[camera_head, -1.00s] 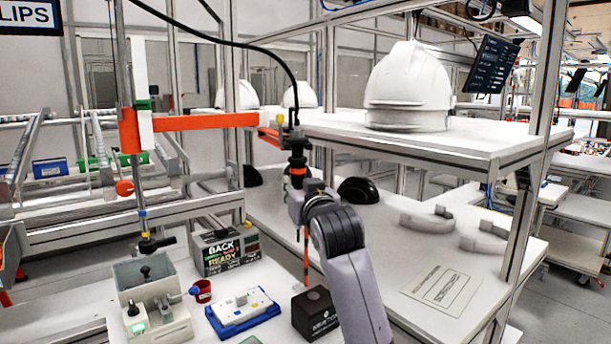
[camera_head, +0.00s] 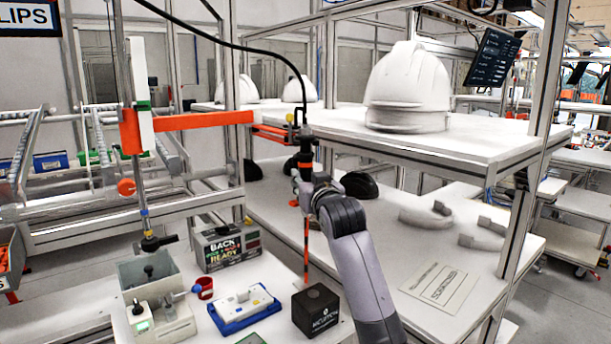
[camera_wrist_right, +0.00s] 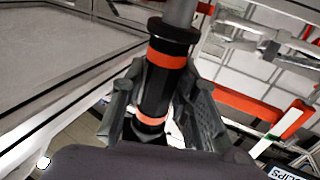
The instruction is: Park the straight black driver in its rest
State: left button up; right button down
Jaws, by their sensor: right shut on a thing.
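The straight black driver (camera_head: 306,160), black with orange bands, hangs upright on a black cable. My right gripper (camera_head: 305,190) is shut around its body, above the tabletop. In the right wrist view the black driver (camera_wrist_right: 164,75) stands between the two grey fingers of the right gripper (camera_wrist_right: 155,105), which flank it. An orange bracket (camera_head: 283,134) at the end of the orange arm is close by the driver's top in the head view; I cannot tell whether they touch. My left gripper is not in view.
A black box (camera_head: 315,310), a blue tray (camera_head: 240,322) with a white part, a red cup (camera_head: 203,290) and a grey fixture (camera_head: 160,300) stand on the near bench. White helmet shells (camera_head: 408,88) sit on the upper shelf. Black helmet-like parts (camera_head: 359,185) are behind the gripper.

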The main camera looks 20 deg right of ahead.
jog(key=shift+r+p, duration=0.1)
jog(key=shift+p, duration=0.35)
jog(key=c, duration=1.2)
grip_release()
jog(key=shift+o, duration=0.4)
jog(key=shift+f, duration=0.2)
jog(key=o, duration=0.7)
jog(key=shift+r, duration=0.1)
jog(key=shift+s+p, duration=1.05)
jog(key=shift+s, duration=4.55)
